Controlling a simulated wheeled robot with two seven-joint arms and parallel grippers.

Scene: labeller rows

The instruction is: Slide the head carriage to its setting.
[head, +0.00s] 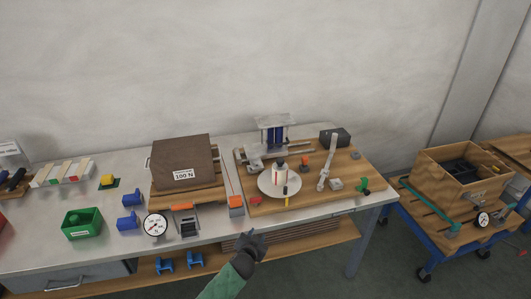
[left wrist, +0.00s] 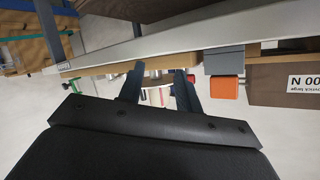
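A labelling rig stands on a wooden board (head: 330,196) on the bench. At its back is a grey upright head (head: 272,122) with blue posts, beside a metal rail (head: 292,151); I cannot tell which part is the head carriage. In front is a white round plate (head: 267,187) with a white container (head: 280,172) on it. A pale lever (head: 327,165) stands to the right. My left gripper (head: 252,237) is low at the bench's front edge, apart from the rig. In the left wrist view its two fingers (left wrist: 159,72) are spread with nothing between them. My right gripper is not in view.
Left of the rig is a brown block marked 100 N (head: 182,160), with a dial gauge (head: 155,225) and orange-ended clamps in front. A green bin (head: 82,222) stands further left. A cart with a wooden box (head: 455,178) is at the right. A wooden shelf runs below the bench.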

